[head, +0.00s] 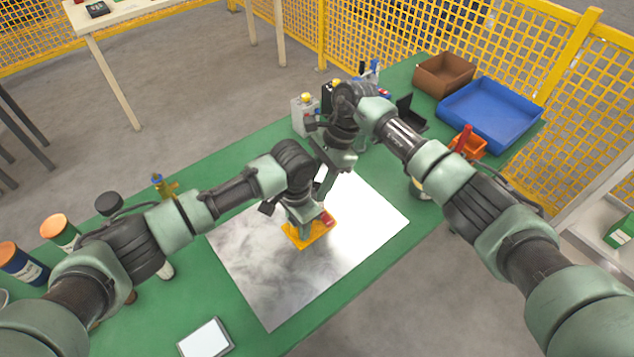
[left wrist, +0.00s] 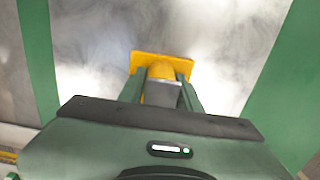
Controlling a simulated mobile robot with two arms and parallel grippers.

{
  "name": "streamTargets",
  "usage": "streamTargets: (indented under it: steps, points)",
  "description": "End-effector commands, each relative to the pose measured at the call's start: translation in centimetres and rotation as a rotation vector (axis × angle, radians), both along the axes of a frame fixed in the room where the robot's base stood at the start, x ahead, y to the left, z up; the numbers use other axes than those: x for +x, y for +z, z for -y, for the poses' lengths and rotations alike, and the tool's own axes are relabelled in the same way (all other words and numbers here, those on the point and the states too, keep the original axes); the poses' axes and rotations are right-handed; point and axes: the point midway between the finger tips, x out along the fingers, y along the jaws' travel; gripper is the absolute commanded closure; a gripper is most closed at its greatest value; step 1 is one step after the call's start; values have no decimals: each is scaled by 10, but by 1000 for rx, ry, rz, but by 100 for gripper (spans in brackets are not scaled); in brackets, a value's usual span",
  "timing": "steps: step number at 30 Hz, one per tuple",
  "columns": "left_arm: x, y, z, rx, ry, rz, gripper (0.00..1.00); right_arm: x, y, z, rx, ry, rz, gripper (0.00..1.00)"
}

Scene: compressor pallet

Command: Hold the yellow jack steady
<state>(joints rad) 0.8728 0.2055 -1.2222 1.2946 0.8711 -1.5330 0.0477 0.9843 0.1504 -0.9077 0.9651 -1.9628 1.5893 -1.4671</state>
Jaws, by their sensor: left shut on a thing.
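The yellow jack (head: 297,240) stands on the shiny metal plate, its flat yellow base showing below my left gripper. My left gripper (head: 303,216) points down over it and is shut on its upper part. The left wrist view shows the yellow base plate (left wrist: 147,58) beyond the fingers of my left gripper (left wrist: 164,98), with a grey part between them. A small red part (head: 327,218) shows at the jack's right side. My right gripper (head: 323,182) is just behind and above the left one, partly hidden, and I cannot tell whether it is open.
The metal plate (head: 375,215) lies on the green table (head: 240,170). Bottles (head: 304,113) stand behind the arms. Orange-topped cans (head: 58,229) stand at left; a white-topped box (head: 205,340) lies in front.

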Motion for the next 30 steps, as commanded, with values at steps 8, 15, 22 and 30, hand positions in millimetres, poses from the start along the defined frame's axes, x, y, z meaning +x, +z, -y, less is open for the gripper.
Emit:
streamTargets:
  steps: [8, 15, 22, 30]
  points:
    - [0, 0, 1, -1, -1, 0, 100, 0, 0, 3, -3, -109, 5, 100]
    - [0, 0, 0, -1, -1, -1, 100, -1, 0, 2, -3, -346, 4, 100]
    - [0, 0, 0, -1, 0, -1, 100, -2, 0, 1, -1, -423, 2, 100]
    - [0, 0, 0, -1, 0, -1, 100, -2, 0, 1, -1, -421, 1, 48]
